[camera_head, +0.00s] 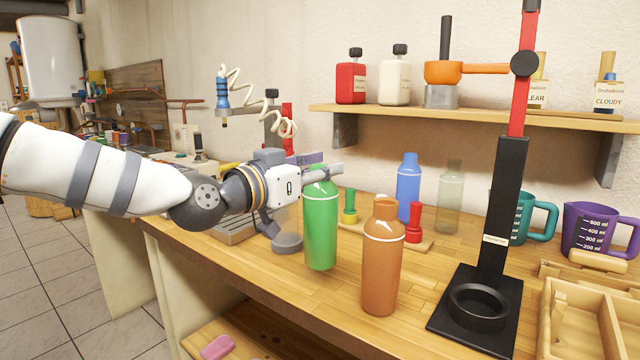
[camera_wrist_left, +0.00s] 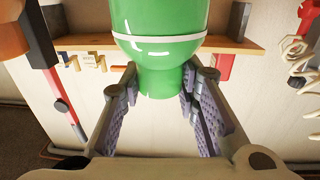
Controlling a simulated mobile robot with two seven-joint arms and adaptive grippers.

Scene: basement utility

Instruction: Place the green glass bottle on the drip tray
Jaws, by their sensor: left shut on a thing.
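The green glass bottle (camera_head: 321,222) is upright in the head view, near the front of the wooden bench. My left gripper (camera_head: 322,168) is shut on its neck, coming in from the left. In the left wrist view the neck of the bottle (camera_wrist_left: 158,80) sits between the two padded fingers (camera_wrist_left: 160,98). I cannot tell whether the bottle's base touches the bench. A grey ribbed tray (camera_head: 235,234), which looks like the drip tray, lies on the bench left of the bottle, partly hidden by my left gripper. My right gripper is not in view.
An orange-brown bottle (camera_head: 383,262) stands close to the right of the green one. A blue bottle (camera_head: 408,190) and a clear greenish bottle (camera_head: 450,198) stand behind. A black stand (camera_head: 490,300) is further right.

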